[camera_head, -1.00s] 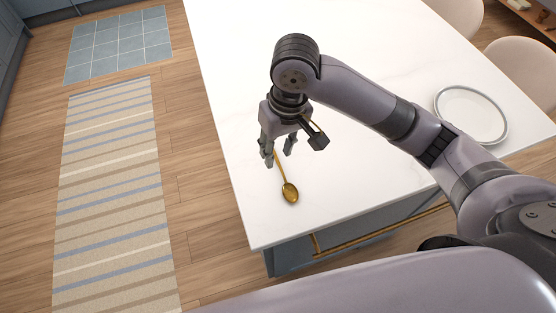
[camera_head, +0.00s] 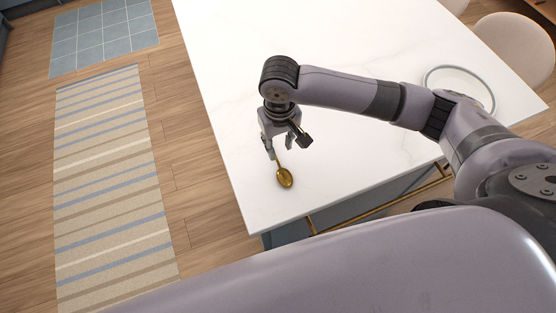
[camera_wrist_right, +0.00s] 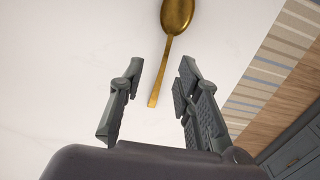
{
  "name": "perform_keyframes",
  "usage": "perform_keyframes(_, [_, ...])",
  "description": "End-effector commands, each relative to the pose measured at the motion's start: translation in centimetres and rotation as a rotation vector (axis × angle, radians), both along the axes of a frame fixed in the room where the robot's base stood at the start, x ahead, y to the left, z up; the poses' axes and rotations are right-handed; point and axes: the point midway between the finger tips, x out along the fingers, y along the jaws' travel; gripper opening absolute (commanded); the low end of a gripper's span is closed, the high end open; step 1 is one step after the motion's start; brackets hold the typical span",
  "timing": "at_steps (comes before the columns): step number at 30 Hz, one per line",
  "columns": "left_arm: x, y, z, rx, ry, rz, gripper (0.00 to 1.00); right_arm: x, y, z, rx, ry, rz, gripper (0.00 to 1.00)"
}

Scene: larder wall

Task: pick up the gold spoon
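The gold spoon (camera_head: 285,178) lies on the white countertop (camera_head: 330,190) near its front left corner, bowl toward me. In the right wrist view the spoon (camera_wrist_right: 172,35) has its bowl at the top and the end of its handle between the fingertips, with space on both sides. My right gripper (camera_head: 281,152) points down at the handle end in the head view. In the right wrist view the right gripper (camera_wrist_right: 160,82) is open and empty. The gripper hides part of the handle in the head view. My left gripper is not in view.
A round white plate or tray (camera_head: 460,68) with a grey rim lies at the right of the counter. Pale chairs (camera_head: 513,48) stand beyond the right edge. A striped rug (camera_head: 108,190) lies on the wooden floor at left. The counter around the spoon is clear.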

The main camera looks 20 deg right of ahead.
Motion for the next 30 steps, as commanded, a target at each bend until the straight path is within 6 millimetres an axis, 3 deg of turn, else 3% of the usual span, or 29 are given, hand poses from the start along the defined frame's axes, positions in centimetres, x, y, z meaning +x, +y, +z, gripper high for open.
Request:
perform_keyframes(5, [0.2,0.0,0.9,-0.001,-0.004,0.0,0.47,0.4,0.4,-1.4,-0.002,0.003,0.0,0.31])
perform_keyframes(12, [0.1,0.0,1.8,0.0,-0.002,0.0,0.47,0.9,0.8,-4.7,-0.001,0.001,0.0,0.31])
perform_keyframes(21, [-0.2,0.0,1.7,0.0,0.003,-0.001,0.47,0.9,0.8,-5.3,0.0,-0.001,0.002,0.31])
perform_keyframes(30, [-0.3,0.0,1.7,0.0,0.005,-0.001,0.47,0.9,0.8,-5.3,0.0,-0.001,0.001,0.11])
